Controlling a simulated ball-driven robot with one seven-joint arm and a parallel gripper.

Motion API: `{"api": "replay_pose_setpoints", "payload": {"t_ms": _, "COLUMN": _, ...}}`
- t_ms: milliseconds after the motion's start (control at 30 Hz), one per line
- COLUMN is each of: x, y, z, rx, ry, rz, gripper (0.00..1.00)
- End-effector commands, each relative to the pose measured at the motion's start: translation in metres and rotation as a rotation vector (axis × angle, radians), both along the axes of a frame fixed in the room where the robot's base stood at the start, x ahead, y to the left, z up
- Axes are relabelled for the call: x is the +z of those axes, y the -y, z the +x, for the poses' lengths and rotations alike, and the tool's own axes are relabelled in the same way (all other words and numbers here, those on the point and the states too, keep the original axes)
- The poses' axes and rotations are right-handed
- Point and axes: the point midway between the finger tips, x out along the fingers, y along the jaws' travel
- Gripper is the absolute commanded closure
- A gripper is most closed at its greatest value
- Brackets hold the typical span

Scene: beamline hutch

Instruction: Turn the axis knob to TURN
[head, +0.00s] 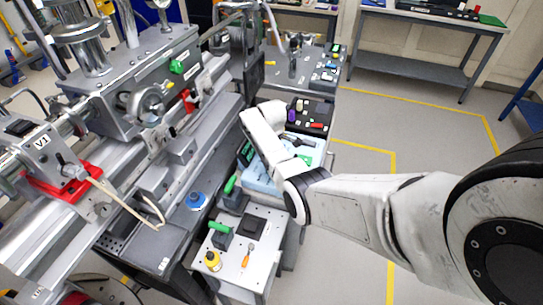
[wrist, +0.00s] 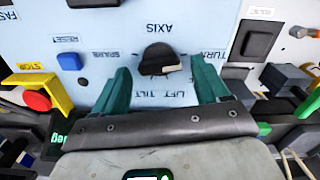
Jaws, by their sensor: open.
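The axis knob (wrist: 158,58) is a dark round knob on a light blue panel (wrist: 120,30), under the word AXIS. A pale mark shows on its lower right side. I cannot tell how far the fingertips are from the panel. In the head view my arm covers most of the light blue panel (head: 262,183) and the knob is hidden.
A red stop button (wrist: 37,100) with a yellow guard is at left, near a blue RESET button (wrist: 69,61). A black button (wrist: 259,39) is at upper right.

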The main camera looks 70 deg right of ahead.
Motion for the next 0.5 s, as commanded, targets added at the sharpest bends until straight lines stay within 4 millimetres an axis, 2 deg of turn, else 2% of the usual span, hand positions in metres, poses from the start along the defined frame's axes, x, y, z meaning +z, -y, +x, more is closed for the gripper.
{"api": "replay_pose_setpoints", "payload": {"t_ms": 233, "x": 0.025, "y": 0.000, "z": 0.001, "rx": 0.001, "ry": 0.003, "rz": -0.003, "gripper": 0.26}}
{"api": "replay_pose_setpoints", "payload": {"t_ms": 500, "x": 0.078, "y": 0.001, "z": 0.001, "rx": 0.000, "ry": 0.003, "rz": -0.003, "gripper": 0.26}}
